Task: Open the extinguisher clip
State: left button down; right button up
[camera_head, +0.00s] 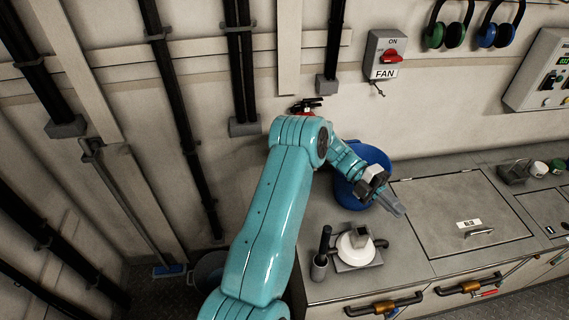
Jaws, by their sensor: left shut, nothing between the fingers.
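A small red and black part (307,105), which looks like the top of an extinguisher, shows against the wall just above my arm's elbow. My arm covers what lies below it, and I cannot make out a clip. My left gripper (394,206) is shut and empty. It is over the worktop, right of and below that red part and apart from it, in front of the blue bucket. My right gripper is not in view.
A blue bucket (379,158) stands on the worktop behind my left gripper. A white domed item (355,250) and a dark cup (319,267) stand nearer. A hatch lid (455,215) lies to the right. A FAN switch box (386,54) is on the wall.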

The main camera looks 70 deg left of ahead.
pick_arm(q)
jog(key=s+d+f+m+g+y+b, duration=0.15)
jog(key=d+f+m+g, duration=0.35)
jog(key=d, duration=0.5)
jog(key=s+d+f+m+g+y, duration=0.1)
jog(key=s+d+f+m+g, duration=0.15)
jog(key=d+f, duration=0.55)
jog(key=s+d+f+m+y, duration=0.3)
jog(key=s+f+m+y, duration=0.25)
jog(key=s+m, duration=0.55)
jog(key=s+d+f+m+y, duration=0.4)
jog(key=s+f+m, duration=0.3)
jog(key=m, duration=0.7)
jog(key=w+m+t, duration=0.1)
jog(key=m, duration=0.1)
jog(key=w+m+t, duration=0.1)
jog(key=w+m, duration=0.1)
jog(key=m, duration=0.1)
jog(key=w+m+t+b, duration=0.1)
jog(key=w+m, duration=0.1)
jog(key=shift+w+a+f+m, duration=0.2)
jog(key=shift+a+f+m, duration=0.05)
jog(key=shift+a+f, duration=0.1)
